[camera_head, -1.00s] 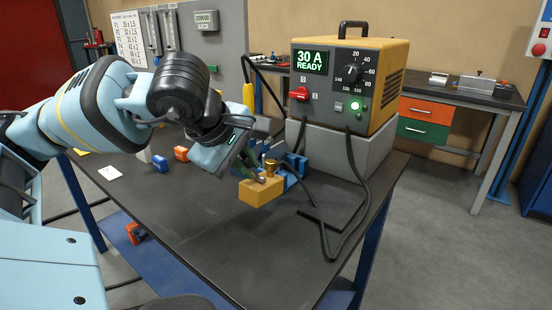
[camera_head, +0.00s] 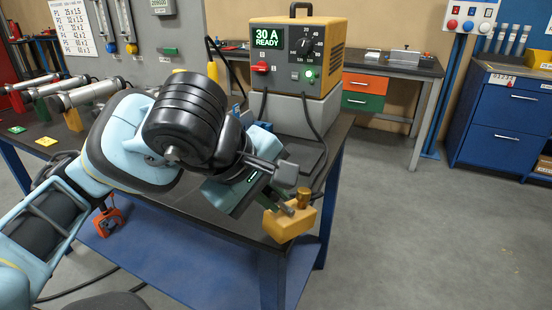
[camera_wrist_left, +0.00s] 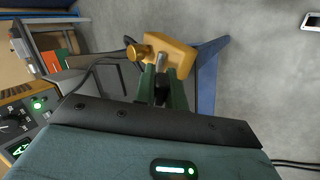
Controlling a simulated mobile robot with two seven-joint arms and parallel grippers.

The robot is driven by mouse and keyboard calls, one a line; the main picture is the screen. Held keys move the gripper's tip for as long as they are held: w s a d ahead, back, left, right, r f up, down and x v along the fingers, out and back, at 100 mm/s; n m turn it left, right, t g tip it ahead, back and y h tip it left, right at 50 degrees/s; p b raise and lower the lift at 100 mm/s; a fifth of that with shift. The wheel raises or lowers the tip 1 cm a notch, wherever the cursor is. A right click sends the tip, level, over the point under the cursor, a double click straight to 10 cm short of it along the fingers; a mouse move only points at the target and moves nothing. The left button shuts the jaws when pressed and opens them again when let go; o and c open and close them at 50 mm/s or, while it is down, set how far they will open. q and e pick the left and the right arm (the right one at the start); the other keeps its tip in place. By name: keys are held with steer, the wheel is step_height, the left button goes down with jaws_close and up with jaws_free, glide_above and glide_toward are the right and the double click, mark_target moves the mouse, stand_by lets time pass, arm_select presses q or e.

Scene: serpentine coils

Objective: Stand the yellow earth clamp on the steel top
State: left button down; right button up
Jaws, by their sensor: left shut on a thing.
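The yellow earth clamp (camera_head: 287,224), a block with a brass knob on top, is in my left gripper (camera_head: 283,202). It is held in the air near the right front edge of the steel top (camera_head: 243,222). The clamp also shows in the left wrist view (camera_wrist_left: 172,54), between and beyond the green fingers (camera_wrist_left: 160,85). The left gripper is shut on it. My arm and wrist hide much of the steel top. My right gripper is not in view.
The yellow power source (camera_head: 294,62) reads 30 A READY and stands on a grey block at the back of the bench, with black cables beside it. Long metal rollers (camera_head: 85,97) lie at the left. Open floor (camera_head: 430,230) is to the right.

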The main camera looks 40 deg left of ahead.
arm_select(q)
steer(key=s+d+m+g+h, duration=0.35)
steer(key=d+m, duration=0.55)
steer(key=d, duration=0.6)
steer(key=s+a+f+m+g+h, duration=0.1)
steer(key=a+f+m+g+h, duration=0.1)
steer(key=a+f+m, duration=0.4)
steer(key=a+f+g, duration=0.1)
steer(key=a+f, duration=0.1)
steer(key=a, duration=0.3)
steer(key=shift+s+m, duration=0.15)
steer(key=shift+m, duration=0.25)
steer(key=shift+a, duration=0.15)
